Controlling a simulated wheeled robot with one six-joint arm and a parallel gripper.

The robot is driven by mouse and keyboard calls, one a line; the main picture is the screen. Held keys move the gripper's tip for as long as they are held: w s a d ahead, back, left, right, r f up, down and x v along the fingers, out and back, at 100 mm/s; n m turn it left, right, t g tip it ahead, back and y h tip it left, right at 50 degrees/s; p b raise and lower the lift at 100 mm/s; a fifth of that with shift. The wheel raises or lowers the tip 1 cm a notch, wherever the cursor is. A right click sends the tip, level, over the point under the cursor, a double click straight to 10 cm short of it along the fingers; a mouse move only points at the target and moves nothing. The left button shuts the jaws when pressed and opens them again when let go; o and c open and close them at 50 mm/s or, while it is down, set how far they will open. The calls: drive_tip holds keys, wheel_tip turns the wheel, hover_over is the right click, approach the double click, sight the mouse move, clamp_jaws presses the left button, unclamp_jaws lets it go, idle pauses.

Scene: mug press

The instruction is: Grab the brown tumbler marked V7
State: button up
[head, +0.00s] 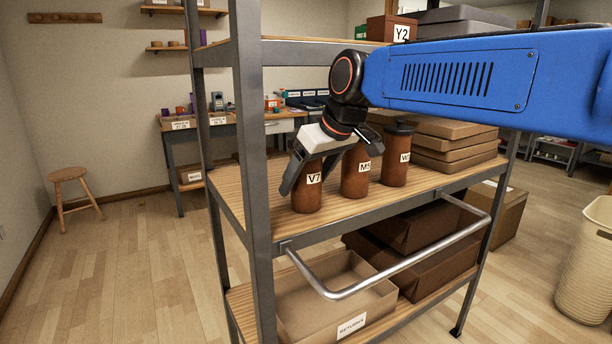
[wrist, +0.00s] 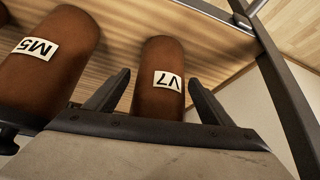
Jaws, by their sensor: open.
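The brown tumbler marked V7 (head: 307,195) stands upright on the middle wooden shelf, leftmost of a row of brown tumblers. My gripper (head: 307,185) is open at this tumbler, with its fingers reaching down beside it; the gripper body hides the tumbler's top. In the wrist view the V7 tumbler (wrist: 160,75) lies between the two open fingers of my gripper (wrist: 160,90), with a gap visible on each side. The tumbler marked M5 (head: 355,175) stands just to its right, and it shows at the left in the wrist view (wrist: 50,70).
A third brown tumbler (head: 397,160) with a dark lid stands right of M5. Stacked cardboard boxes (head: 445,145) fill the shelf's right rear. A grey metal post (head: 250,150) rises close to the left of my gripper. A metal rail (head: 400,270) juts out below the shelf front.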

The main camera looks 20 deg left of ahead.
drive_tip(key=shift+f, duration=0.1)
drive_tip(key=shift+c, duration=0.3)
drive_tip(key=shift+a, duration=0.1)
drive_tip(key=c, duration=1.2)
drive_tip(key=shift+c, duration=0.2)
